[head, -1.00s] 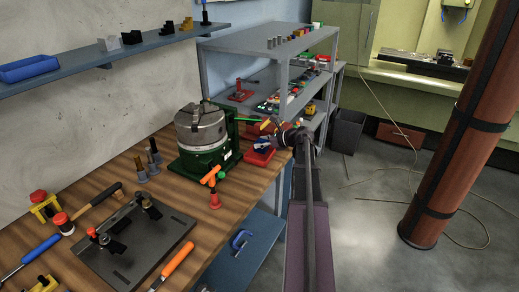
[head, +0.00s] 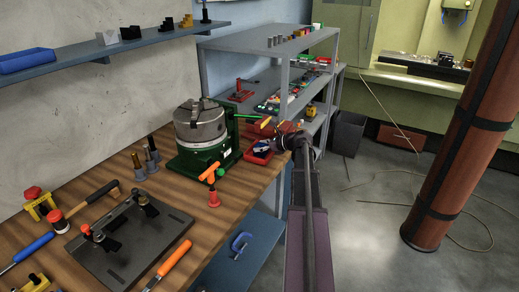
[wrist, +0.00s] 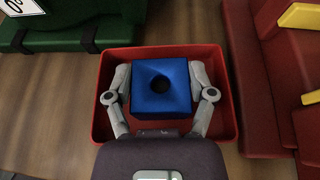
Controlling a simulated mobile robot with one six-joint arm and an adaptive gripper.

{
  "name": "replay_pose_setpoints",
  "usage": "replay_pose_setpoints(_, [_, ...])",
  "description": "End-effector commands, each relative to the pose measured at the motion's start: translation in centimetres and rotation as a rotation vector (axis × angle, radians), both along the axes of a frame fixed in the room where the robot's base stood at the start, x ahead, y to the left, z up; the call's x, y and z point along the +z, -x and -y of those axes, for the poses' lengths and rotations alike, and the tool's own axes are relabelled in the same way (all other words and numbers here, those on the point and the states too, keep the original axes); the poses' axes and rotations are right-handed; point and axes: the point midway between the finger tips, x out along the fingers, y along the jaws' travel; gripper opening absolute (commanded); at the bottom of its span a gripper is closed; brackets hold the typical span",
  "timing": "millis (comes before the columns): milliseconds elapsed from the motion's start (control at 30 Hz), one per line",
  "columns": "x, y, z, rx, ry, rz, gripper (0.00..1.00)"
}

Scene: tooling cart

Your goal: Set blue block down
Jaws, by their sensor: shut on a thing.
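The blue block (wrist: 178,100), with a round dark hole in its top, is between the two fingers of my gripper (wrist: 160,92) in the wrist view. My gripper is shut on it. A shallow red tray (wrist: 101,128) lies around and beneath the block in this view. I cannot tell whether the block touches the tray floor. In the head view, my gripper (head: 274,143) is at the right edge of the wooden bench, over the small red tray (head: 254,158); the block is small and partly hidden there.
A green-based machine with a grey chuck (head: 201,121) stands left of the tray. A red item with yellow parts (wrist: 262,70) is close on the right in the wrist view. A grey shelf (head: 262,43) is behind.

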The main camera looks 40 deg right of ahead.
Motion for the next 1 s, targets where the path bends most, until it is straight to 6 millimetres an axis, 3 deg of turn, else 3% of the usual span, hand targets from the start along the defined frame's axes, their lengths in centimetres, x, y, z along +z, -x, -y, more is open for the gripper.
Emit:
replay_pose_setpoints(333, [-0.35,0.01,0.02,0.0,0.0,0.001,0.1])
replay_pose_setpoints(367, [-0.29,0.02,0.02,0.0,0.0,0.0,0.77])
replay_pose_setpoints(433, [-0.24,0.02,0.02,0.0,0.0,0.0,0.97])
replay_pose_setpoints(1000, [-0.03,0.02,0.02,0.0,0.0,0.0,1.0])
